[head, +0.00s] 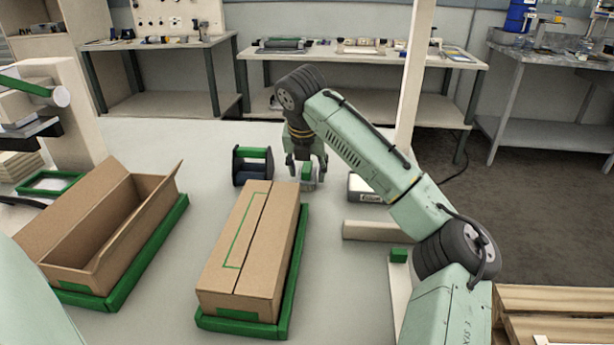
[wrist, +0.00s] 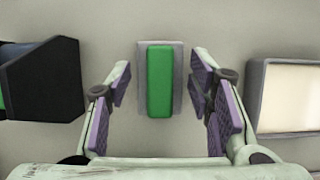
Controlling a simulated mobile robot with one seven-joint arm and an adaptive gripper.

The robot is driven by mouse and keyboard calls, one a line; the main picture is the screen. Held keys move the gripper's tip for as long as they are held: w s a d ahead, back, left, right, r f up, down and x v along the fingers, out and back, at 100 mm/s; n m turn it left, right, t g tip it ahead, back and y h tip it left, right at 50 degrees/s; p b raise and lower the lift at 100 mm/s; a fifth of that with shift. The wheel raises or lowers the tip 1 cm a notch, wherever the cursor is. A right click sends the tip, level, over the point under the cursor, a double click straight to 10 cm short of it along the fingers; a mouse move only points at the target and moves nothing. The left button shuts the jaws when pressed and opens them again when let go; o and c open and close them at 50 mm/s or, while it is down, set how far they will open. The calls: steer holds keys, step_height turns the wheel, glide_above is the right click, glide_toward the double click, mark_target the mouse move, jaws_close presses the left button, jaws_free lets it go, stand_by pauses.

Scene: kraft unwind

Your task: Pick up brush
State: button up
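The brush, a green block-like handle on a grey base, lies on the pale worktop. It is upright in the middle of the wrist view (wrist: 159,80) and small under my gripper in the head view (head: 307,173). My gripper (head: 306,167) points down over it. In the wrist view my gripper (wrist: 160,95) is open, with purple-padded fingers to the left and right of the brush. Clear gaps show on both sides, so no pad touches it. I cannot tell exactly how far down the fingertips reach beside it.
A black holder with a green bar (head: 252,166) stands close left of the brush. A grey-rimmed box with a pale top (head: 366,188) is close right. A closed carton (head: 250,240) and an open carton (head: 105,225) lie nearer, on green-edged trays.

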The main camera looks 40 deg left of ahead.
steer(key=c, duration=0.9)
